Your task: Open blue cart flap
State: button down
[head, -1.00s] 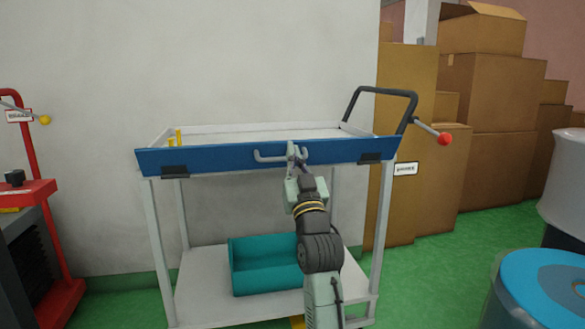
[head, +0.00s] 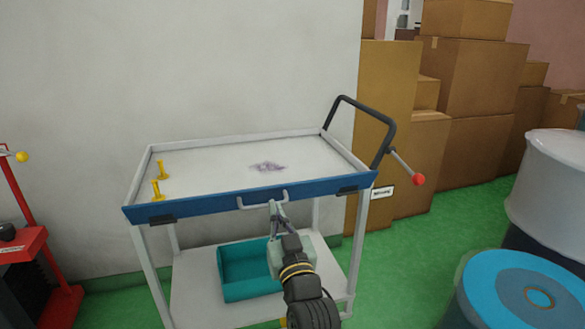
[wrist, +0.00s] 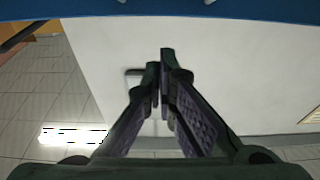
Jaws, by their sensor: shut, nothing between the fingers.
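The blue flap (head: 200,208) is a long panel along the front edge of the white cart's top tray. It appears upright and closed, with dark hinge-like blocks near both ends. A pale U-shaped handle (head: 262,203) sits near its middle. My gripper (head: 275,207) is shut and empty, with its fingertips at the handle's lower side; I cannot tell whether they touch it. In the wrist view my shut fingers (wrist: 163,75) are in the centre, and the blue flap (wrist: 180,12) runs across the top edge, clear of the fingertips.
The cart's tray (head: 215,165) holds two yellow pieces (head: 157,189) at left and a purple stain. A teal bin (head: 245,270) stands on the lower shelf. A black push handle (head: 375,118) and a red-knobbed lever (head: 418,179) are at right. A blue-topped drum (head: 520,290) stands front right.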

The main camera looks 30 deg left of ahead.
aim_at(264, 190)
jog(key=r+p+x, duration=0.1)
jog(key=p+x, duration=0.2)
jog(key=x, duration=0.6)
notch_tip(264, 190, down, 5)
jog(key=shift+s+r+p, duration=0.15)
jog(key=shift+r+p, duration=0.05)
jog(key=shift+p, duration=0.2)
jog(key=shift+f+b, duration=0.1)
jog(key=shift+b, duration=0.25)
jog(key=shift+f+b, duration=0.15)
jog(key=shift+b, duration=0.2)
jog(key=shift+s+d+f+b, duration=0.1)
jog(key=shift+b, duration=0.6)
jog(key=b, duration=0.1)
jog(key=y+b, duration=0.1)
jog(key=b, duration=0.1)
jog(key=shift+s+d+f+t, duration=0.15)
jog(key=shift+f+t, duration=0.2)
jog(key=shift+t, duration=0.05)
